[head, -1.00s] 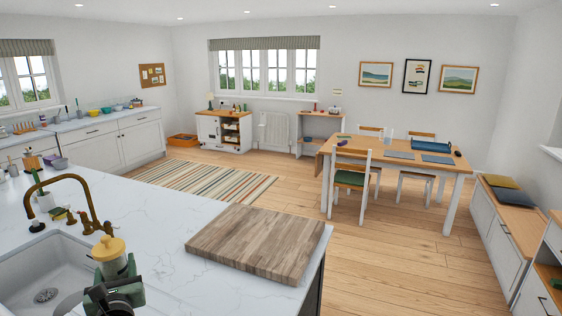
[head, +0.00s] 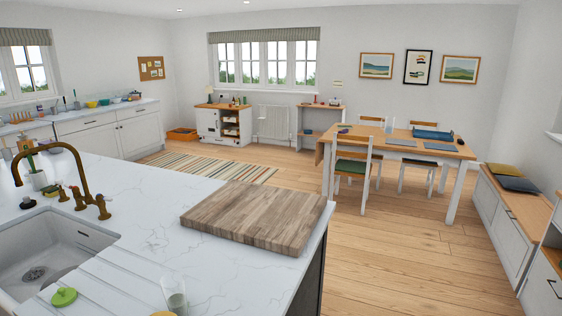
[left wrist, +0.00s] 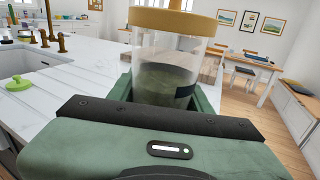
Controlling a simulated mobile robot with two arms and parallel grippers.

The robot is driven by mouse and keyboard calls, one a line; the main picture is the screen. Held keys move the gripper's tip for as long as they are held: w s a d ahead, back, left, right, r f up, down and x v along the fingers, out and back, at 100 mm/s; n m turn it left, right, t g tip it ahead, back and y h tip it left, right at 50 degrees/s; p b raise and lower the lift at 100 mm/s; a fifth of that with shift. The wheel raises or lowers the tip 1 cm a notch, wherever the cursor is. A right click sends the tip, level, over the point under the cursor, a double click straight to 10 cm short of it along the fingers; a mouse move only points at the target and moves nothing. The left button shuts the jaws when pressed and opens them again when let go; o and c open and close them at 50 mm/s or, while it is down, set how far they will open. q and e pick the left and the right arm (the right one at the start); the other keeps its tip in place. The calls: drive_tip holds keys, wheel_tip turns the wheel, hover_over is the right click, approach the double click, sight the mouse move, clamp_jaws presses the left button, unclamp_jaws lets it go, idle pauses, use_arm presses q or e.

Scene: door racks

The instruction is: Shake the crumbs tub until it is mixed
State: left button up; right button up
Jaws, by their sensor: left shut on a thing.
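The crumbs tub (left wrist: 165,62) is a clear jar with a yellow-brown lid and murky greenish contents. It stands upright between the jaws of my left gripper (left wrist: 163,92), which is shut on it, in the left wrist view. The lower part of the tub is hidden by the gripper body. In the head view only a sliver of its yellow lid (head: 163,314) shows at the bottom edge. I cannot tell whether the contents are mixed. My right gripper is in neither view.
A green lid (head: 64,297) lies on the white worktop (head: 130,262) beside the sink (head: 48,258). A brass tap (head: 73,165) rises behind it. A wooden board (head: 255,215) lies to the right.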

use_arm(q)
drive_tip(key=r, duration=0.4)
drive_tip(key=shift+s+d, duration=0.4)
drive_tip(key=shift+f, duration=0.1)
wheel_tip(320, 180, down, 5)
drive_tip(key=shift+a+r, duration=0.15)
drive_tip(key=shift+r, duration=0.3)
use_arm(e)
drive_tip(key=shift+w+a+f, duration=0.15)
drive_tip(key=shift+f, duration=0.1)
